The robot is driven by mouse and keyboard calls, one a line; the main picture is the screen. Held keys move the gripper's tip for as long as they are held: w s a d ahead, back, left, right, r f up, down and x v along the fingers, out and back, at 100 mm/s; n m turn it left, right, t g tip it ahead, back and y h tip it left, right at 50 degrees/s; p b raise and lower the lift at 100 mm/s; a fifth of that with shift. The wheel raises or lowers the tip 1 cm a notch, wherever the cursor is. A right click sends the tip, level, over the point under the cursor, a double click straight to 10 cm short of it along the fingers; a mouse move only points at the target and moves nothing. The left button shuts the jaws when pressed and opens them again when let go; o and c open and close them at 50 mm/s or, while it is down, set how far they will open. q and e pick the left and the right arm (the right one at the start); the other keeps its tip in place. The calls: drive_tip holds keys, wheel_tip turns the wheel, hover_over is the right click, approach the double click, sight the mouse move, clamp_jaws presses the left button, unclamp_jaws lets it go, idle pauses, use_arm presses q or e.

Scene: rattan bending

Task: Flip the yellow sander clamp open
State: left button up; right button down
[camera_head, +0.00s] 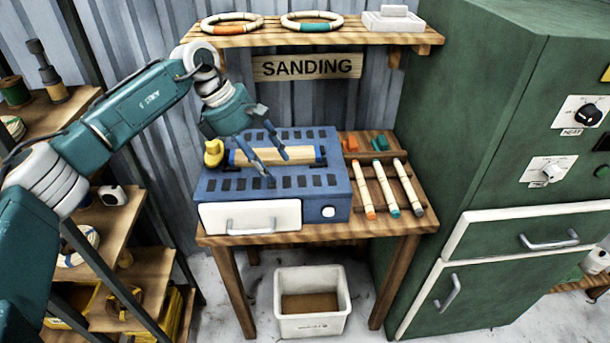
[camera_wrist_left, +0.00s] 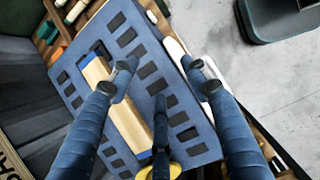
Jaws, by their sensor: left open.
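The blue sander (camera_head: 325,205) sits on the wooden bench, with slots in its top and a pale sanding roller (camera_head: 297,152) across it. The yellow clamp (camera_head: 213,153) stands at the roller's left end. In the left wrist view the clamp (camera_wrist_left: 176,171) is partly seen at the bottom edge, mostly behind a finger. My left gripper (camera_head: 271,168) is open and empty above the sander, to the right of the clamp and apart from it. Its spread fingers (camera_wrist_left: 160,82) hang over the sander top in the wrist view. My right gripper is not in view.
Three rods (camera_head: 383,190) with coloured ends lie in a rack right of the sander. A shelf (camera_head: 300,37) with two rings hangs above. A green cabinet (camera_head: 490,120) stands at the right. A white bin (camera_head: 312,318) is below the bench.

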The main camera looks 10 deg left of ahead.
use_arm(q)
drive_tip(key=s+d+h, duration=0.1)
drive_tip(key=d+h, duration=0.1)
drive_tip(key=d, duration=0.7)
drive_tip(key=shift+s+f+h, duration=0.25)
drive_tip(key=shift+f+h, duration=0.1)
drive_tip(key=shift+h, duration=0.05)
drive_tip(key=shift+d, duration=0.1)
